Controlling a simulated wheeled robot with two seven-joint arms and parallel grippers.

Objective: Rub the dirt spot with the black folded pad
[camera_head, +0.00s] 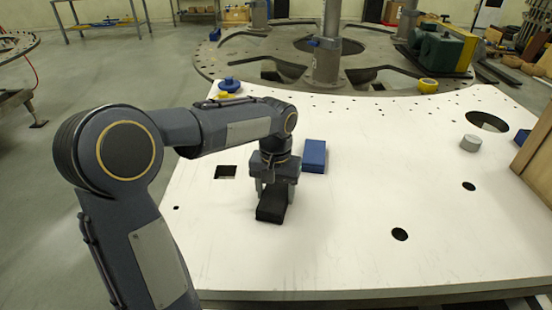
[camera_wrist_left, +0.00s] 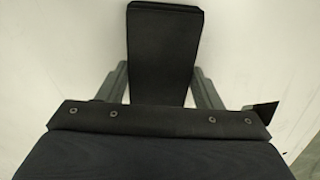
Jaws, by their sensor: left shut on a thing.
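The black folded pad (camera_head: 271,207) is on the white plate (camera_head: 350,230), left of the plate's middle. My left gripper (camera_head: 274,190) points down and is shut on the pad, one finger on each side. In the left wrist view the pad (camera_wrist_left: 165,45) sticks out between the fingers of my left gripper (camera_wrist_left: 163,80). The pad looks flat on the plate or very close to it; I cannot tell if it touches. I cannot pick out a dirt spot for certain; the pad and gripper hide the plate beneath them. My right gripper is not in view.
A blue block (camera_head: 314,156) lies just behind the gripper. The plate has a square hole (camera_head: 225,172) and dark round openings (camera_head: 400,234). A grey cylinder (camera_head: 471,143) and a wooden box (camera_head: 537,160) stand at the right. The plate's middle is clear.

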